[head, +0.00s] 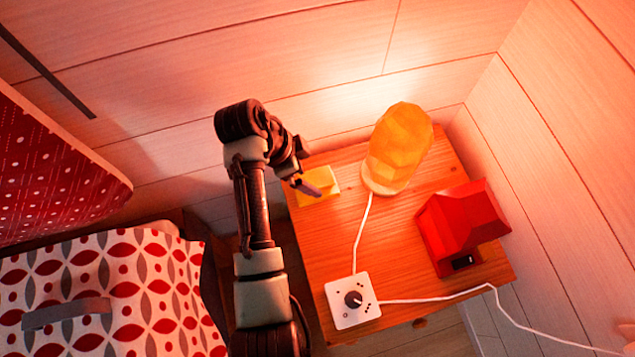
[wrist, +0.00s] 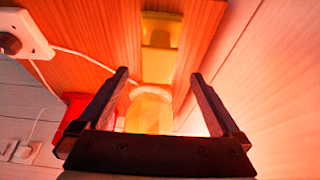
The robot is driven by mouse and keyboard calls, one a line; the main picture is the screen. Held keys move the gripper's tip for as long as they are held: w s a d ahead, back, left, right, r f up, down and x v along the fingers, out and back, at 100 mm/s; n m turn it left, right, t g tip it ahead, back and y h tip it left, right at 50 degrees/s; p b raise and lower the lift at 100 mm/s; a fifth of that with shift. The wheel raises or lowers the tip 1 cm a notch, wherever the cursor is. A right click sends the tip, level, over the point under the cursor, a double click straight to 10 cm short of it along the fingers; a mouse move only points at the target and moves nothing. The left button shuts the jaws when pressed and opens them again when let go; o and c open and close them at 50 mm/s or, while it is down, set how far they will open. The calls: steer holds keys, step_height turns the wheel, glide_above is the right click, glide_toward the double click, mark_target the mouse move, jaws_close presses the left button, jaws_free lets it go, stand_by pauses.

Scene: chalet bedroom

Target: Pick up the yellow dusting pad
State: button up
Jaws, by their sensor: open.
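The yellow dusting pad (head: 322,183) lies on the wooden nightstand near its back left corner. In the wrist view the pad (wrist: 161,62) is at the top middle, beyond the fingertips and roughly centred between them. My gripper (head: 306,187) is at the left edge of the pad in the head view and covers part of it. In the wrist view my gripper (wrist: 159,75) is open, its two fingers spread wide with nothing held between them. I cannot tell whether a finger touches the pad.
A glowing orange lamp (head: 400,145) stands just right of the pad. A red angular object (head: 465,225) is at the nightstand's right. A white dimmer box (head: 352,300) with a cable sits at the front. Wooden walls close in behind and right; a patterned bed (head: 100,290) is left.

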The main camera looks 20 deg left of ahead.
mark_target(315, 177)
steer(key=x, duration=0.3)
steer(key=b+x, duration=0.2)
steer(key=x, duration=0.3)
steer(key=shift+s+d, duration=0.1)
steer(key=c, duration=1.2)
step_height(315, 177, up, 10)
steer(key=p, duration=0.3)
steer(key=shift+c, duration=0.2)
